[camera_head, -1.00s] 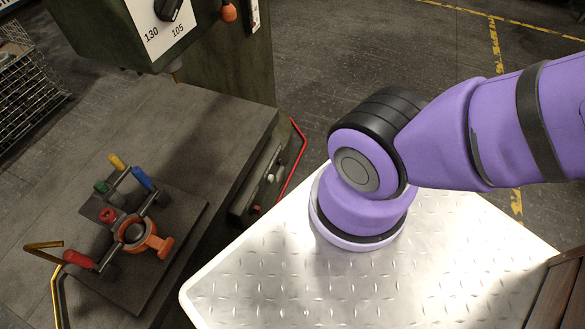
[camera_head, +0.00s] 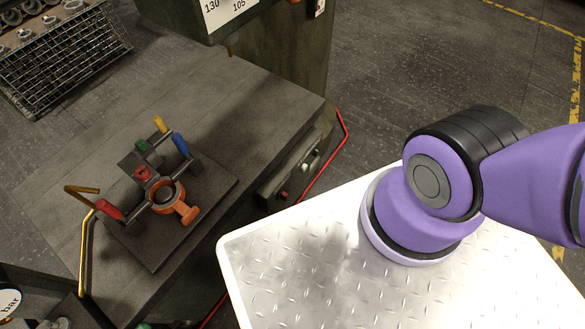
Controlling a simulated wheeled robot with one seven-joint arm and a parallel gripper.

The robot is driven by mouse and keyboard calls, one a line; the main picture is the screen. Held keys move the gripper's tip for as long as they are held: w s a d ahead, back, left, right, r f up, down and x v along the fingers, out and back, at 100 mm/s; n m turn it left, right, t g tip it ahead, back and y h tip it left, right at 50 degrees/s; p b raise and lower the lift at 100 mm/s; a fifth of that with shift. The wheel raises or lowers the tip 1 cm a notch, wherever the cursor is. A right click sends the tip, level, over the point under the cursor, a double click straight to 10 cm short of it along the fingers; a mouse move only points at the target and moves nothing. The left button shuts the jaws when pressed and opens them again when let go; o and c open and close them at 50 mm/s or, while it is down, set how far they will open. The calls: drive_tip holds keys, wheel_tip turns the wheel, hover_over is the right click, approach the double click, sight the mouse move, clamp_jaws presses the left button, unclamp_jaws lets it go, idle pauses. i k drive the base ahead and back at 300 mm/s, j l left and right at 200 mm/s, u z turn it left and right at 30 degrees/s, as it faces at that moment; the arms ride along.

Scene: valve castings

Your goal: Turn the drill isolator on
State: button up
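The green drill machine (camera_head: 280,75) stands at the top of the view, with its head cut off by the frame edge. A white dial plate (camera_head: 228,12) with the numbers 130 and 105 shows only in part. A small pale plate with a red mark (camera_head: 319,8) is on the column at the top edge. I cannot tell which part is the isolator. My gripper is out of view; only part of my purple arm shows.
A fixture (camera_head: 165,193) with coloured handles and an orange clamp sits on the table. A wire basket of castings (camera_head: 62,50) is at upper left. A bent yellow rod (camera_head: 84,245) and a bar gauge (camera_head: 10,302) are at left. A red rail (camera_head: 335,150) runs beside the table.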

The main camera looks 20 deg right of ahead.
sight(283, 196)
drive_tip(key=k+l, duration=0.3)
drive_tip(key=k, duration=0.15)
drive_tip(key=k+l+z, duration=0.15)
drive_tip(key=k, duration=0.3)
drive_tip(key=l, duration=0.1)
